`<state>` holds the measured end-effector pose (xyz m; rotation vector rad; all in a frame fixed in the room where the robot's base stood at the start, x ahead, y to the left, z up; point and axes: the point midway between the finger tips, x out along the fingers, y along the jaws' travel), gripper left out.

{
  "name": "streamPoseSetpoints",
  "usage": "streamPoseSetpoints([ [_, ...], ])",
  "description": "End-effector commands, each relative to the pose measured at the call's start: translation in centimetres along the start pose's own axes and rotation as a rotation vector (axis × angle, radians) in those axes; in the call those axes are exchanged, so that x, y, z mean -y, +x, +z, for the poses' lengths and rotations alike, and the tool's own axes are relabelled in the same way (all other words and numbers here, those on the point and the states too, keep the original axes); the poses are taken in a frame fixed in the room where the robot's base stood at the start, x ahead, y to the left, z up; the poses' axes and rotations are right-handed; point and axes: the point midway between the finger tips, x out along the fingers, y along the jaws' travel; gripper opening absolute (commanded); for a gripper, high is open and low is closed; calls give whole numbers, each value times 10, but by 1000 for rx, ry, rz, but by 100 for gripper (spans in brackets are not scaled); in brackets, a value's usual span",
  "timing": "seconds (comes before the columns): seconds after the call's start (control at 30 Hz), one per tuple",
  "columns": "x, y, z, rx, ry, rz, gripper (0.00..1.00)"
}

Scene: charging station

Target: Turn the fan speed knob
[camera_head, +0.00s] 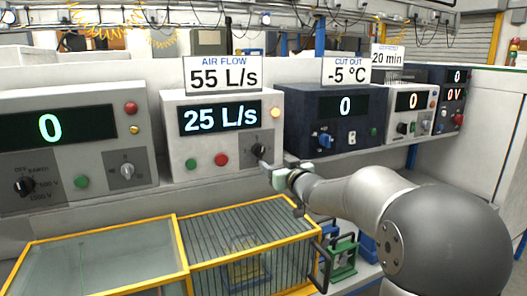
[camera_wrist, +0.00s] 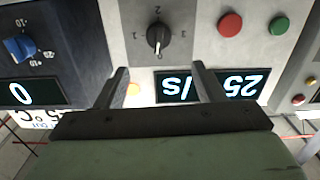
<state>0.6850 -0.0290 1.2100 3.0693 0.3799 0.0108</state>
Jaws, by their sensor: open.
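The fan speed knob, a black knob (camera_head: 258,150) with a ring of small marks, is at the lower right of the white air flow box (camera_head: 178,140). Its display (camera_head: 219,117) reads 25 L/s; the sign (camera_head: 222,76) above reads AIR FLOW 55 L/s. In the wrist view, which is upside down, the knob (camera_wrist: 157,38) lies beyond and between my fingertips. My gripper (camera_wrist: 161,70) is open and empty, with a finger on either side and clear space to the knob. In the head view my gripper (camera_head: 270,171) is just below and right of the knob.
The same box has a green button (camera_head: 190,163), a red button (camera_head: 221,160) and an orange lamp (camera_head: 275,113). A dark blue box (camera_head: 300,118) with a blue knob stands close on the right. A grey box (camera_head: 75,165) is left. A yellow-framed cage (camera_head: 245,228) lies below.

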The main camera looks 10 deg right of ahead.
Motion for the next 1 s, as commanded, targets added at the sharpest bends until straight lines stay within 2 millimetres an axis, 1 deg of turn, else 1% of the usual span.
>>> streamPoseSetpoints([
  [0.03, 0, 12, -1, 1, 3, -2, 63],
  [0.3, 0, 70, -2, 1, 1, -1, 63],
  [0.4, 1, 88, -1, 2, 0, -1, 63],
  [0.5, 0, 101, -1, 1, 1, 0, 63],
  [0.6, 0, 109, 0, 1, 1, 0, 63],
  [0.7, 0, 113, 0, 1, 0, 1, 63],
  [0.97, 0, 114, 0, 1, -1, 2, 63],
  [1.0, 0, 114, 0, 1, -1, 2, 54],
])
